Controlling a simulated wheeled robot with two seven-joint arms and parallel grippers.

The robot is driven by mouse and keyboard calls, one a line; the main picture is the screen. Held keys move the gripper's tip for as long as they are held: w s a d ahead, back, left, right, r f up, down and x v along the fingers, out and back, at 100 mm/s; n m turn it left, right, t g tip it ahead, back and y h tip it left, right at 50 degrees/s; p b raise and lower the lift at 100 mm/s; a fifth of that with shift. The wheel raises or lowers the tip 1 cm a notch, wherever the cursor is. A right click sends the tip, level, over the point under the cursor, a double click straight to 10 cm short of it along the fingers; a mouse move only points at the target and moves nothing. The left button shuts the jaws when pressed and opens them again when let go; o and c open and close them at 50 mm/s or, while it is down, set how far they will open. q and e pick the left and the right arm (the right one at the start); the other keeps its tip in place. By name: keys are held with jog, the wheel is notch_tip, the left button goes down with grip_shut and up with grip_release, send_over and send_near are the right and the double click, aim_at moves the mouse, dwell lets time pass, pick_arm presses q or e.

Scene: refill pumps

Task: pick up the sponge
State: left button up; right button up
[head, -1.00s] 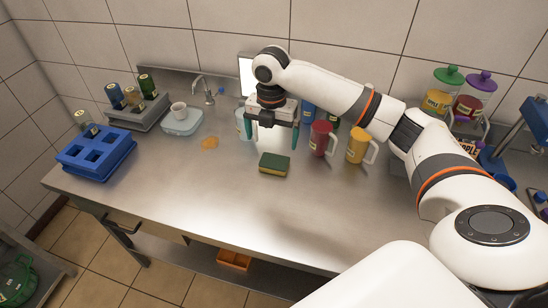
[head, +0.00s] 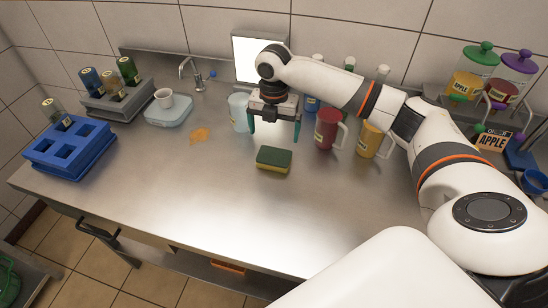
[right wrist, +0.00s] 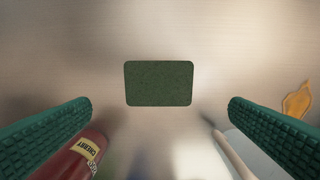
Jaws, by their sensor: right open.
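The sponge (head: 273,160), dark green on top with a yellow lower layer, lies flat on the steel counter. In the right wrist view the sponge (right wrist: 159,83) shows its green top, centred between and beyond the fingers. My right gripper (head: 274,138) is open and empty, pointing down, above the counter and a little behind the sponge, apart from it. Its two teal fingers (right wrist: 160,118) stand wide on either side in the right wrist view. My left gripper is not in view.
An orange spill (head: 200,134) lies at left. A blue rack (head: 68,150) sits at the left end. The counter's front is clear.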

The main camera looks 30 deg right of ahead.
aim_at(274, 156)
notch_tip(274, 156, down, 3)
jog(key=shift+s+a+f, duration=0.1)
jog(key=shift+s, duration=0.05)
jog(key=shift+f+p, duration=0.25)
jog(key=shift+p, duration=0.05)
notch_tip(274, 156, down, 4)
jog(key=shift+s+f+p, duration=0.1)
jog(key=shift+s+p, duration=0.05)
jog(key=shift+p, duration=0.6)
jog(key=shift+f, duration=0.35)
jog(key=c, duration=0.8)
